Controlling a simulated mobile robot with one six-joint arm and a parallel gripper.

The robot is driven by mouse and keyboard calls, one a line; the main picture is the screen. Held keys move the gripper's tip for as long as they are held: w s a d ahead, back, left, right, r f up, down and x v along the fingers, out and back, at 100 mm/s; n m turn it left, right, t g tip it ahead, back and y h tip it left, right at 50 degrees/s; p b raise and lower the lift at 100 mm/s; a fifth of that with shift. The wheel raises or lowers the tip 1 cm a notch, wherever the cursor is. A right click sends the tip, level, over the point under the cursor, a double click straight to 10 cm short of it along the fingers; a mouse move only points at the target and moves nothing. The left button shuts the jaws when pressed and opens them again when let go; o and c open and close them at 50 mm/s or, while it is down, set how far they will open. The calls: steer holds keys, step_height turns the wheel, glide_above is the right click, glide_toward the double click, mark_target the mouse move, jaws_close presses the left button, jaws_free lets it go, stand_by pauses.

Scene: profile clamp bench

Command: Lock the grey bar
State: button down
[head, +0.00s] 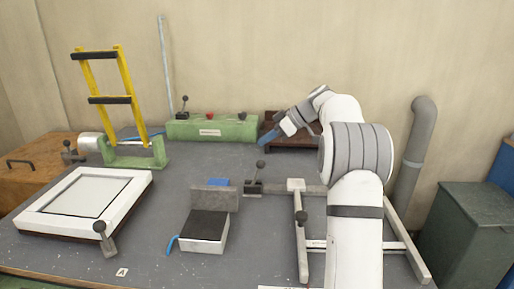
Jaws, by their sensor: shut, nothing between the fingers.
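A thin light-grey bar (166,65) stands upright at the back, its foot at the left end of a long green block (215,129). A black-knobbed lever (184,105) stands beside its foot. A second, thicker grey bar (225,198) lies level in mid-table behind a dark-topped block (204,230); a small clamp with a black-knobbed lever (260,172) stands at its right. I cannot tell which bar is meant. My gripper (266,139), with blue fingers, is shut and empty near the green block's right end, apart from both bars.
A yellow ladder-like frame (122,85) stands in a green holder at left. A white framed panel (85,200) with a lever (101,236) lies front left. A pale frame (409,248) with another lever lies right, partly behind my arm. A dark brown rack is behind my gripper.

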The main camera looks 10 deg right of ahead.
steer(key=shift+v, duration=2.05)
steer(key=shift+d+f, duration=0.1)
steer(key=s+a+r+m+g+h+p, duration=0.1)
steer(key=s+a+m+h+p, duration=0.2)
steer(key=s, duration=0.5)
steer(key=s+a+r+m+g+h+p, duration=0.1)
steer(key=s+a+m+p, duration=0.15)
steer(key=s+a, duration=0.4)
steer(key=s+f+m+h+p, duration=0.2)
steer(key=s+f+m, duration=0.1)
steer(key=s, duration=0.9)
steer(key=s+f+m+h+p, duration=0.1)
steer(key=s+f+m+h, duration=0.2)
steer(key=s, duration=0.9)
steer(key=shift+a+f+m+t+p, duration=0.35)
steer(key=shift+f+m+t, duration=0.1)
steer(key=shift+m, duration=0.1)
